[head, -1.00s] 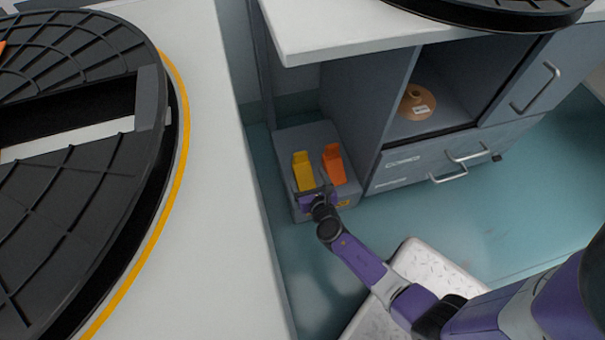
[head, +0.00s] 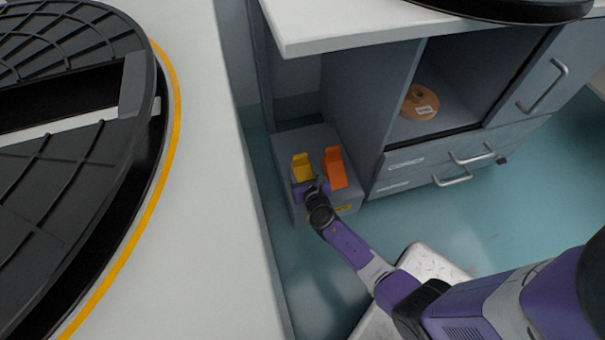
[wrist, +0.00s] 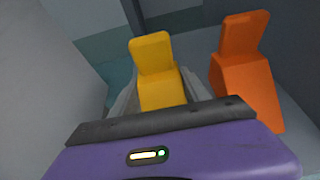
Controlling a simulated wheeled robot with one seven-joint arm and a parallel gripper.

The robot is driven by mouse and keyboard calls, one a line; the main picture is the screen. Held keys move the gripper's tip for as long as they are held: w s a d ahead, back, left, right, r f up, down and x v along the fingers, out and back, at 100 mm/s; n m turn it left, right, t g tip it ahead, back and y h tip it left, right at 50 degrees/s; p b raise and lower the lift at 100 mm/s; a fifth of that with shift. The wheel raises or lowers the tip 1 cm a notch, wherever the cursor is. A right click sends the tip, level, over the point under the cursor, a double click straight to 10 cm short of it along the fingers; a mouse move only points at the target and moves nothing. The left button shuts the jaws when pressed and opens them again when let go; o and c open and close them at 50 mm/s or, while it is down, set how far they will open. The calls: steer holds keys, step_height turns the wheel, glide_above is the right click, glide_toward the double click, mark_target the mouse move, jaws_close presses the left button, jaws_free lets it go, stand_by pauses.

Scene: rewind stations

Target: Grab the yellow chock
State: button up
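The yellow chock (head: 301,166) stands on a grey box at the left, with its raised end at the far side. It also shows in the wrist view (wrist: 156,68), at the centre just beyond my gripper. My gripper (head: 308,184) is at the near end of the yellow chock. In the wrist view its grey fingers are apart, one on each side of the chock, so it looks open. The purple gripper body hides the near end of the chock. I cannot tell whether the fingers touch it.
An orange chock (head: 335,168) stands close to the right of the yellow one on the grey box (head: 290,144). A cabinet (head: 362,120) rises to the right of the box. A white-topped table (head: 215,200) bounds the left side, leaving a narrow gap.

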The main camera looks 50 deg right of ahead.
mark_target(303, 170)
jaws_close()
steer(key=shift+r, duration=0.1)
step_height(303, 170, up, 20)
steer(key=p, duration=1.7)
steer(key=shift+p, duration=0.4)
